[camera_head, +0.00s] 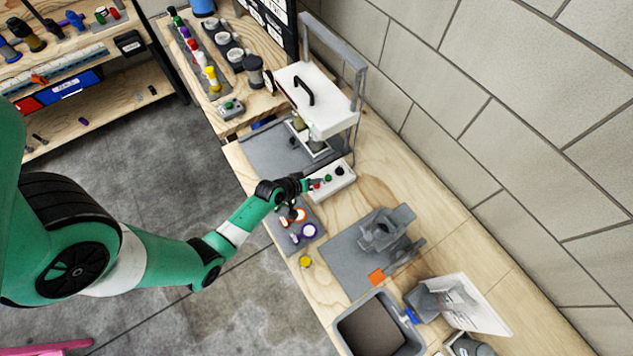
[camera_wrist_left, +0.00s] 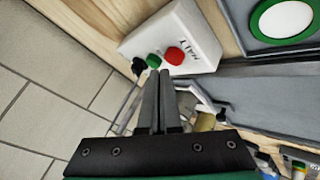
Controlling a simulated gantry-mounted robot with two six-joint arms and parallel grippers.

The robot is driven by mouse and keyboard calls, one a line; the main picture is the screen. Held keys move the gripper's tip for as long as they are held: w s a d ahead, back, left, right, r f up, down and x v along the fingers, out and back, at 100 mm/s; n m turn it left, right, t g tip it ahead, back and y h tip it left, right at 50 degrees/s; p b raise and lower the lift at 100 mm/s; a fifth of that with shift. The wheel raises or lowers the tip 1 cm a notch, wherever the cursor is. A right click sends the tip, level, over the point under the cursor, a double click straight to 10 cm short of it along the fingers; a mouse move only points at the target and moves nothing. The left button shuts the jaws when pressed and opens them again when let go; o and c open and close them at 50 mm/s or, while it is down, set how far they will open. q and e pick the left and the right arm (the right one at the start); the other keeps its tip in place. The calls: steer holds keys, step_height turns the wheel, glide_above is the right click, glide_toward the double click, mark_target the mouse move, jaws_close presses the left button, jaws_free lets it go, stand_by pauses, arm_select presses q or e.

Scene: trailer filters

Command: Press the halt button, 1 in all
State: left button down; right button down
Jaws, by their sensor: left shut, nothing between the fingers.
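A white control box (camera_head: 333,182) stands on the wooden bench beside the white press machine. It carries a red button (camera_head: 317,184), a green button (camera_head: 328,178) and a black knob (camera_head: 339,171). In the left wrist view, the box (camera_wrist_left: 200,30) has the word HALT printed beside the red button (camera_wrist_left: 174,55); the green button (camera_wrist_left: 153,61) is beside it. My left gripper (camera_head: 308,184) is shut and empty, its fingertips (camera_wrist_left: 160,73) close to the red button. I cannot tell whether they touch it. My right gripper is not in view.
The white press machine (camera_head: 315,95) with its grey frame stands behind the box. A grey tray (camera_head: 312,240) with ring-shaped parts lies under my left wrist. A grey fixture (camera_head: 385,232) and a dark bin (camera_head: 370,335) stand further right. A block wall borders the bench.

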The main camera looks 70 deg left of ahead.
mark_target(315, 187)
arm_select(q)
steer(key=shift+f, duration=0.4)
steer(key=shift+f+b, duration=0.5)
steer(key=shift+b, duration=0.2)
stand_by(0.3)
stand_by(0.3)
steer(key=shift+r+p, duration=0.9)
steer(key=shift+p, duration=0.05)
step_height(315, 187, up, 5)
steer(key=p, duration=0.5)
steer(key=shift+r, duration=0.1)
stand_by(0.4)
